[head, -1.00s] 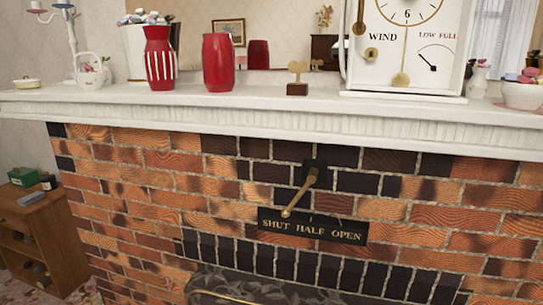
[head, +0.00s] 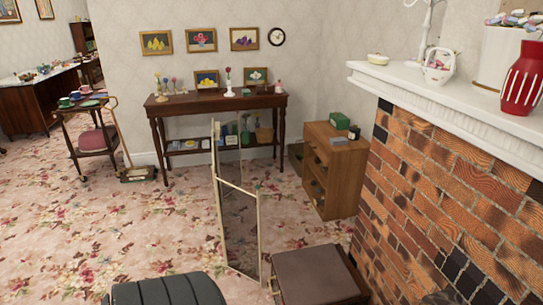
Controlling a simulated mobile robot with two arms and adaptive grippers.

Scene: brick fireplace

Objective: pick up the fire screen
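A tall, narrow folding panel of see-through glass in a thin pale gold frame (head: 238,225) stands upright on the carpet, left of the brick fireplace (head: 440,190). It looks like the fire screen, seen nearly edge-on; I cannot be sure it is. Its lower right edge is close to a brown box-like piece (head: 318,277); I cannot tell if they touch. The fireplace opening is out of view. Neither of my grippers is in view.
A dark ribbed rounded object (head: 168,290) is at the bottom edge. A wooden cabinet (head: 335,170) stands beside the fireplace. A dark side table (head: 215,104) is against the back wall, with a tea trolley (head: 90,130) to its left. Flowered carpet (head: 100,225) lies clear on the left.

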